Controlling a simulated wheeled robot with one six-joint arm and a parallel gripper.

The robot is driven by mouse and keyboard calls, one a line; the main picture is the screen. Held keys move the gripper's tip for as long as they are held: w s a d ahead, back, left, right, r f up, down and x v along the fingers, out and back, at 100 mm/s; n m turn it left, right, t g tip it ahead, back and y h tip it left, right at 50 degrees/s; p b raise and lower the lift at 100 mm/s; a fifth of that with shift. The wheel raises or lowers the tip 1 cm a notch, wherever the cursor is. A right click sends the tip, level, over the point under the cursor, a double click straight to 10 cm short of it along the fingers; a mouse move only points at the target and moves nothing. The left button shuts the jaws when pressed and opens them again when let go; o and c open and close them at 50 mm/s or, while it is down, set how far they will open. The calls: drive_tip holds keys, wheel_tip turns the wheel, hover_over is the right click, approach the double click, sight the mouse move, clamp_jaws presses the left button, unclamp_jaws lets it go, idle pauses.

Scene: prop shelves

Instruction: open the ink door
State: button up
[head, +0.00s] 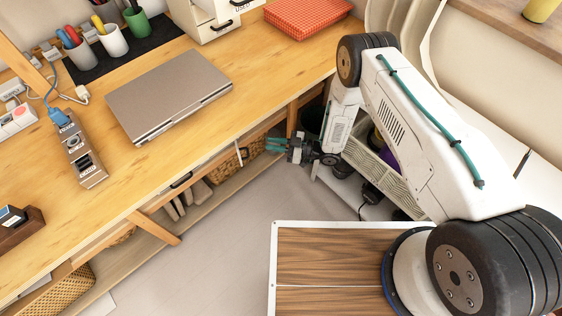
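No door that I can read as the ink door is clear in the head view. A small white cabinet (203,22) with black handles stands at the back of the desk, cut off by the top edge; its label is too small to read surely. My gripper (271,145) is beyond the desk's front edge, well below and to the right of that cabinet. Its two teal fingers point left and look spread apart, with nothing visible between them.
The wooden desk (60,195) bears a closed laptop (168,95), a grey socket block (78,150), pen cups (113,42) and a red patterned box (305,16). A drawer handle (181,180) is on its front. Grey floor (225,240) lies open before it.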

drive_tip(key=s+d, duration=0.2)
drive_tip(key=s, duration=0.6)
drive_tip(key=shift+d, duration=0.35)
drive_tip(key=shift+r, duration=0.1)
drive_tip(key=shift+s+a, duration=0.2)
clamp_jaws()
drive_tip(key=s+a+f+n+t, duration=0.2)
drive_tip(key=a+f+n+t, duration=0.15)
drive_tip(key=n, duration=0.45)
drive_tip(key=w+a+n+t+h, duration=0.1)
drive_tip(key=w+a+n, duration=0.5)
drive_tip(key=a, duration=0.3)
drive_tip(key=shift+w+f+n, duration=0.15)
drive_tip(key=shift+w+n, duration=0.15)
drive_tip(key=shift+n, duration=0.1)
